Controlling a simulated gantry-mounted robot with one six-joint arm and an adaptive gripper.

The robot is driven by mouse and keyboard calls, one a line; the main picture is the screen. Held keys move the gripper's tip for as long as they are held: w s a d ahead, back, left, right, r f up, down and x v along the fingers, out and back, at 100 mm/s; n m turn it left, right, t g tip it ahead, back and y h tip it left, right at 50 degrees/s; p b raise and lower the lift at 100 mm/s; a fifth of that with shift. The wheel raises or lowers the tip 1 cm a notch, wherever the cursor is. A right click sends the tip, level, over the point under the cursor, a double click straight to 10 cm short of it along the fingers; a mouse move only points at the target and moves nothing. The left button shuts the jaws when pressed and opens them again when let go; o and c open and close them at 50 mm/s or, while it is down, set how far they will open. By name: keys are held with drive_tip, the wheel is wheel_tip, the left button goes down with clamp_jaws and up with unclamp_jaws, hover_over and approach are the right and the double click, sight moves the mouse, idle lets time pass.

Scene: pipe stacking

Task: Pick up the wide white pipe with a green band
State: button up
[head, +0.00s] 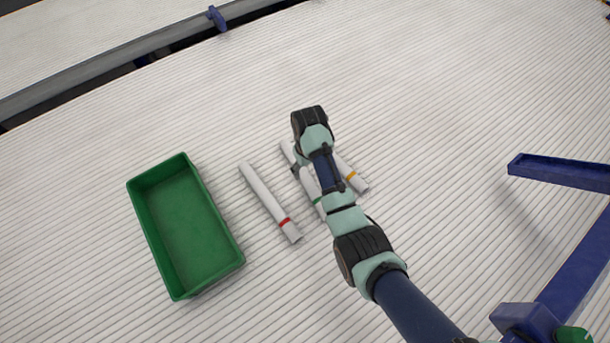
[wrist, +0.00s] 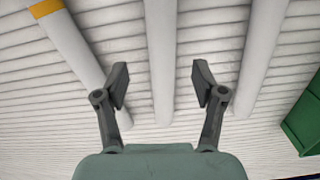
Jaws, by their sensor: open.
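The white pipe with a green band (head: 309,184) lies on the ribbed surface, partly hidden under my arm in the head view. In the wrist view the middle pipe (wrist: 161,50), whose band is not visible there, runs between my fingers. My gripper (wrist: 161,82) is open, one finger on each side of that pipe, with a gap to it on both sides. In the head view my gripper (head: 298,168) is over the green-banded pipe, mostly hidden by the wrist. I cannot tell its exact height above the pipe.
A red-banded white pipe (head: 268,198) lies to the left. A yellow-banded white pipe (head: 351,174) lies to the right, partly under my arm. A green tray (head: 187,225) stands empty at the far left. The surface beyond the pipes is clear.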

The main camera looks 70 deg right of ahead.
sight(307, 178)
wheel_tip(307, 178, down, 8)
drive_tip(key=b, duration=0.4)
drive_tip(key=shift+w+a+b, duration=0.1)
drive_tip(key=shift+a+b, duration=0.05)
drive_tip(key=shift+b, duration=0.2)
drive_tip(key=shift+r, duration=0.15)
drive_tip(key=c, duration=1.3)
